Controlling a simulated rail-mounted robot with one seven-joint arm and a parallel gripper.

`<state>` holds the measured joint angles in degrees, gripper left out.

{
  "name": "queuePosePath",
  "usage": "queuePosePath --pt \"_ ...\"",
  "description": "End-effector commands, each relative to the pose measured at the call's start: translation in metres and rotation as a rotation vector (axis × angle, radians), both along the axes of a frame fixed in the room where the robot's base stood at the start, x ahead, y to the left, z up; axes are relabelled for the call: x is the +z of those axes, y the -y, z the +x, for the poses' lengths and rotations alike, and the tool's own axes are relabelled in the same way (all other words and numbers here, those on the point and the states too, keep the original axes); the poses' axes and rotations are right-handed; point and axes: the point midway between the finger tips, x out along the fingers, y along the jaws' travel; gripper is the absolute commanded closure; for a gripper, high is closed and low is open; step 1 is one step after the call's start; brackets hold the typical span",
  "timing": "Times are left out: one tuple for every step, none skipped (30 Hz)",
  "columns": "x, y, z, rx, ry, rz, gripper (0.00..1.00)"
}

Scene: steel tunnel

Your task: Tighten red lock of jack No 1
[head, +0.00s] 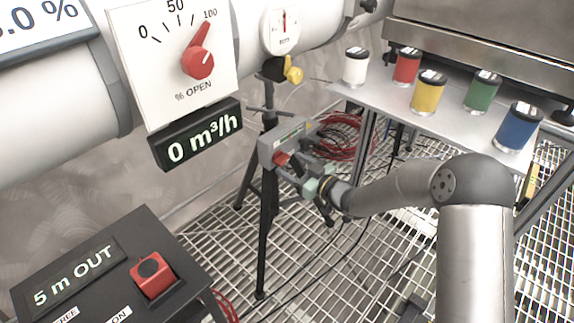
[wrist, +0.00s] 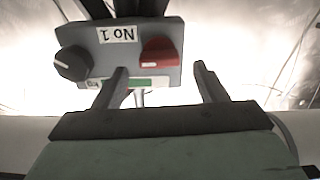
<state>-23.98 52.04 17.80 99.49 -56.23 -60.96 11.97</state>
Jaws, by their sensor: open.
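The jack's grey box, labelled No 1, stands on a black tripod in the head view (head: 266,150) and shows upside down in the wrist view (wrist: 108,62). Its red lock (wrist: 159,51) is a red knob at the right of the label; it also shows in the head view (head: 281,158). A dark knob (wrist: 73,63) sits at the left of the label. My gripper (wrist: 160,72) is open and empty in front of the box.
A shelf (head: 395,105) with several coloured cans stands behind my arm. Red cable coils (head: 345,135) lie behind the jack. A control box (head: 100,270) with a red switch is at front left. A large pipe (head: 50,110) with a dial runs along the wall.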

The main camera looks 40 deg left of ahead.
Motion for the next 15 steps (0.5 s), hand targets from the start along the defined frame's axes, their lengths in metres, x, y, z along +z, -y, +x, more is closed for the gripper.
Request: queuePosePath --pt "-0.002 -0.008 0.000 0.002 0.001 0.000 0.35" --pt "-0.002 -0.012 0.001 0.002 0.001 0.000 0.35" --pt "-0.001 -0.017 0.002 0.001 0.001 0.001 0.35" --pt "-0.001 -0.019 0.002 0.001 0.001 0.000 0.35" --pt "-0.001 -0.022 0.002 0.001 0.001 0.000 0.35" --pt "-0.001 -0.025 0.003 0.001 0.001 0.000 0.35" --pt "0.000 -0.026 0.003 0.000 0.001 0.000 0.35" --pt "0.000 -0.027 0.003 0.000 0.001 0.000 0.35" --pt "0.000 -0.028 0.004 -0.001 0.001 0.000 0.35" --pt "0.000 -0.028 0.004 -0.001 0.000 0.000 0.35" --pt "0.000 -0.029 0.004 -0.001 0.000 0.000 0.35" --pt "0.000 -0.029 0.004 -0.001 0.000 0.000 0.35" --pt "0.000 -0.029 0.004 -0.001 0.000 0.000 0.35" --pt "0.000 -0.029 0.004 -0.001 0.000 -0.001 0.35" --pt "0.000 -0.029 0.004 -0.001 0.000 -0.001 0.35"
